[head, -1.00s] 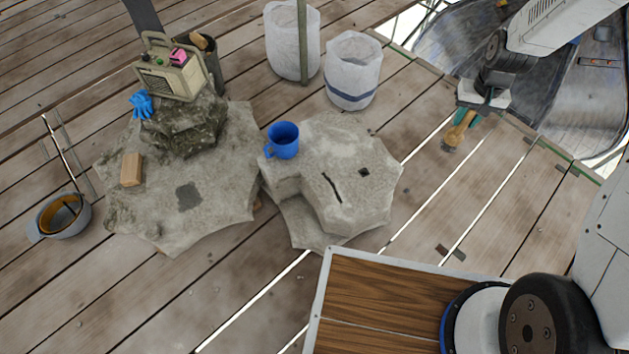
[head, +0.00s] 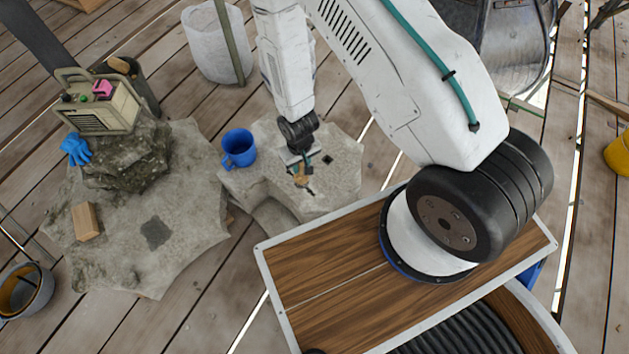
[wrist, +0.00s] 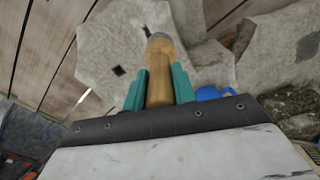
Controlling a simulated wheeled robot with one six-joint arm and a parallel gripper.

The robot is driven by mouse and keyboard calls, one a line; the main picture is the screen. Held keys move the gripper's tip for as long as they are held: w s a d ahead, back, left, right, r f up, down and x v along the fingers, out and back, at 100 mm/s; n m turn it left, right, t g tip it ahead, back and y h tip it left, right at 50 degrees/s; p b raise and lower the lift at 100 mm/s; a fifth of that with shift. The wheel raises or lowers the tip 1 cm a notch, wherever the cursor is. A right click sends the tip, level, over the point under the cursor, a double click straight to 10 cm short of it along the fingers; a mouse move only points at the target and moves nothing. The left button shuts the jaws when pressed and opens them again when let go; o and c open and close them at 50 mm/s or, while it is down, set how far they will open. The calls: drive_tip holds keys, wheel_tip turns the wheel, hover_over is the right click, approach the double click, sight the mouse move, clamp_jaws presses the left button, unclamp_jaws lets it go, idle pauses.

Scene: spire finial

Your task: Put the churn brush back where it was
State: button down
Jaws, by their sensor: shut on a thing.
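The churn brush (head: 303,182) has a wooden handle and a greyish end. My gripper (head: 300,168) is over the right stone slab (head: 342,183) and is shut on the brush. In the wrist view the brush (wrist: 160,86) sticks out between the teal fingers of my gripper (wrist: 159,90), its grey end pointing toward the slab. Whether the brush touches the stone I cannot tell. A small dark square mark (head: 328,159) shows on the slab. The long dark slot in the slab is mostly hidden behind the brush and gripper.
A blue mug (head: 239,148) stands on the slab's left part. A white bucket (head: 216,45) stands behind the slab.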

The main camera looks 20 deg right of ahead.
drive_tip(key=s+f, duration=0.6)
drive_tip(key=s, duration=0.4)
drive_tip(key=w+d+f, duration=0.2)
drive_tip(key=w+d, duration=0.1)
drive_tip(key=w, duration=0.3)
drive_tip(key=w+d+f, duration=0.3)
drive_tip(key=w, duration=0.4)
drive_tip(key=shift+w+d+f+n, duration=0.25)
drive_tip(key=shift+w+d+n, duration=0.05)
drive_tip(key=shift+d, duration=0.05)
drive_tip(key=c, duration=1.1)
unclamp_jaws()
drive_tip(key=shift+f, duration=0.1)
